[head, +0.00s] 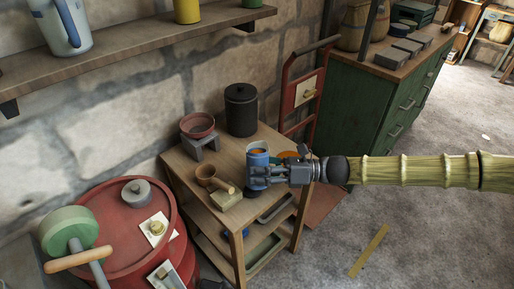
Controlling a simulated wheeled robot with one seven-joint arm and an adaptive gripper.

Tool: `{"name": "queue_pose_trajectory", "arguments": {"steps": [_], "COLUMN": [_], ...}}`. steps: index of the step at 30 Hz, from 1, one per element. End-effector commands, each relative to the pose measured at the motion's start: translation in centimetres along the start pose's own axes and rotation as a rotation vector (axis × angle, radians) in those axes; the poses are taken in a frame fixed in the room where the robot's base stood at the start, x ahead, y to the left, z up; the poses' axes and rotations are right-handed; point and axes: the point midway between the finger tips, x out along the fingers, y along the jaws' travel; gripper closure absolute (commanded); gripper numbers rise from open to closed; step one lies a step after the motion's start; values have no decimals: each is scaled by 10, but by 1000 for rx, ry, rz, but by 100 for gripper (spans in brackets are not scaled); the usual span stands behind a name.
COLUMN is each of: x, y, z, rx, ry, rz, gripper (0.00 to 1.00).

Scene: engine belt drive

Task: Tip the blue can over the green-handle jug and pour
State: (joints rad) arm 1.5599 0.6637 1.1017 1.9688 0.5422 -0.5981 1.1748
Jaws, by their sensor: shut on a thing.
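The blue can (257,148) is in my gripper (264,178), over the right side of the small wooden table (185,185). My gripper is shut around the can from the right and hides much of its body. The can looks about upright, with its open top facing up and something orange showing inside. I cannot tell whether its base touches the table. I cannot make out a green-handle jug. A white jug with a blue handle (62,25) stands on the wall shelf at the upper left.
An orange thing (288,155) is partly hidden behind my gripper. A red drum (118,260) stands left; open floor lies right.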

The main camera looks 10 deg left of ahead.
Motion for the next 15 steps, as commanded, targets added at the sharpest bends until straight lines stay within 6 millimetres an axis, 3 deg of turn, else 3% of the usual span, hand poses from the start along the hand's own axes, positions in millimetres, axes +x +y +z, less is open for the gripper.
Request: {"name": "queue_pose_trajectory", "arguments": {"steps": [15], "x": [0], "y": [1], "z": [11], "rx": [56], "ry": [0], "rz": [1], "gripper": [100]}}
